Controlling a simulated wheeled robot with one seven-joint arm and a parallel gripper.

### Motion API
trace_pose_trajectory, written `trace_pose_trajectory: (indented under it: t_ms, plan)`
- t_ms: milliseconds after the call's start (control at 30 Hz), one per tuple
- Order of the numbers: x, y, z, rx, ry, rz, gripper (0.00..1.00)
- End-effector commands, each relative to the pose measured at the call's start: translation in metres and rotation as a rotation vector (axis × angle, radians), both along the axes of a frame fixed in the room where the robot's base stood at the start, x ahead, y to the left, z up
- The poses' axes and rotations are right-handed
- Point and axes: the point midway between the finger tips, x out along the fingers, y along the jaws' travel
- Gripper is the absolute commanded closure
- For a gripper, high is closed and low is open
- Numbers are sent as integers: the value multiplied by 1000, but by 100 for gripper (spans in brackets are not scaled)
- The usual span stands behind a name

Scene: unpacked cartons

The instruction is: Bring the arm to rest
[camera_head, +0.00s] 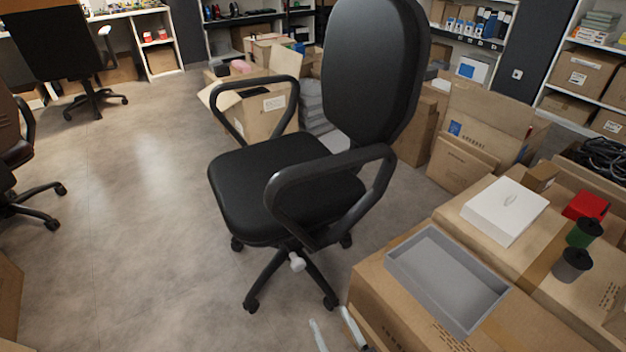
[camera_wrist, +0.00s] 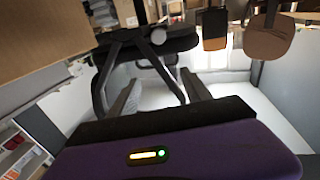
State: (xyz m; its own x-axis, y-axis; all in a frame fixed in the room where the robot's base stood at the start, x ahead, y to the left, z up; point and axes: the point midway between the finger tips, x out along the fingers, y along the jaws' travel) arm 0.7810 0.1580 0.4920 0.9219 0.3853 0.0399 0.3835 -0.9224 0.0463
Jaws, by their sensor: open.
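My gripper (camera_head: 331,322) shows at the bottom edge of the head view, with two pale fingers apart and nothing between them. It is low beside the left side of the large carton. In the wrist view my gripper (camera_wrist: 160,79) also has its two fingers apart and empty. The rest of my arm is out of the head view.
A black office chair (camera_head: 270,190) stands just beyond my gripper. A large carton (camera_head: 390,300) at right bears a grey tray (camera_head: 445,278); a white box (camera_head: 505,210), green and grey canisters and a red box (camera_head: 586,206) are nearby. Open floor (camera_head: 150,220) lies left.

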Motion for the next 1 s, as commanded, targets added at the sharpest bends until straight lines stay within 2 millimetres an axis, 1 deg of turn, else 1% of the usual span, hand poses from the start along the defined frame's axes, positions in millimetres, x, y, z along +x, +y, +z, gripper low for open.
trace_pose_trajectory:
  t_ms: [267, 367, 467, 600, 667, 700, 900, 1000]
  plan:
    - [-41, -33, 26, -23, -8, -35, 43]
    - [-64, -49, 37, -32, -1, -55, 43]
    - [-95, -70, 52, -43, 13, -82, 43]
    - [-144, -96, 77, -52, 46, -129, 43]
    - [-164, -105, 89, -52, 62, -151, 43]
    - [-177, -111, 97, -51, 75, -165, 43]
    - [-236, -133, 137, -40, 146, -244, 43]
    - [-257, -140, 153, -32, 180, -279, 43]
